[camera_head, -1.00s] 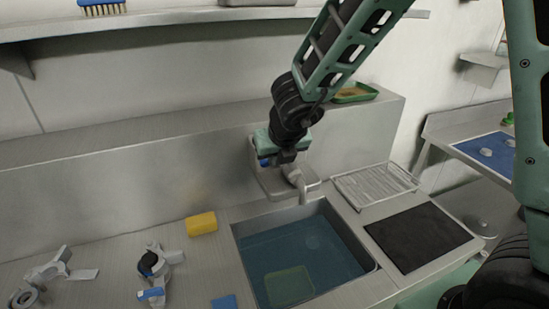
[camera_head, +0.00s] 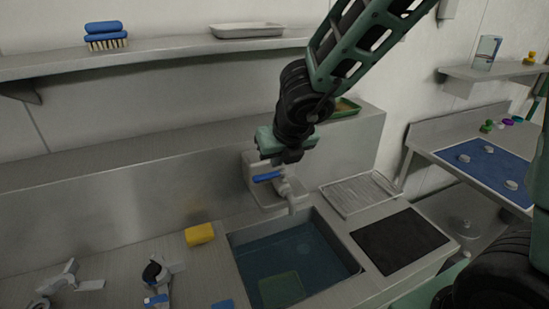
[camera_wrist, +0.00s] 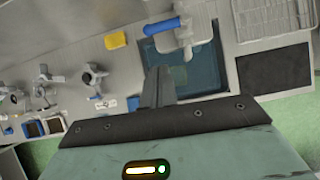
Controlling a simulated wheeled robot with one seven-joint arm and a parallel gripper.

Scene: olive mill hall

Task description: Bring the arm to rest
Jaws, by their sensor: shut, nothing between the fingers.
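My arm reaches down from the top right in the head view. My gripper (camera_head: 290,157) hangs above and behind the sink, close to the tap in the picture. In the wrist view the gripper's fingers (camera_wrist: 158,88) are together and empty, over the sink's near left side in that picture. The grey tap (camera_head: 287,190) with a blue lever (camera_head: 267,177) stands behind the sink (camera_head: 290,255). The lever also shows in the wrist view (camera_wrist: 161,26). I cannot tell the exact gap between gripper and tap.
A yellow sponge (camera_head: 199,234) lies left of the sink, beside grey metal fittings (camera_head: 160,275). A drain rack (camera_head: 358,192) and dark mat (camera_head: 400,241) lie right. A shelf (camera_head: 180,50) holding a blue brush (camera_head: 105,36) and tray (camera_head: 248,30) runs above. A blue-topped table (camera_head: 490,165) stands far right.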

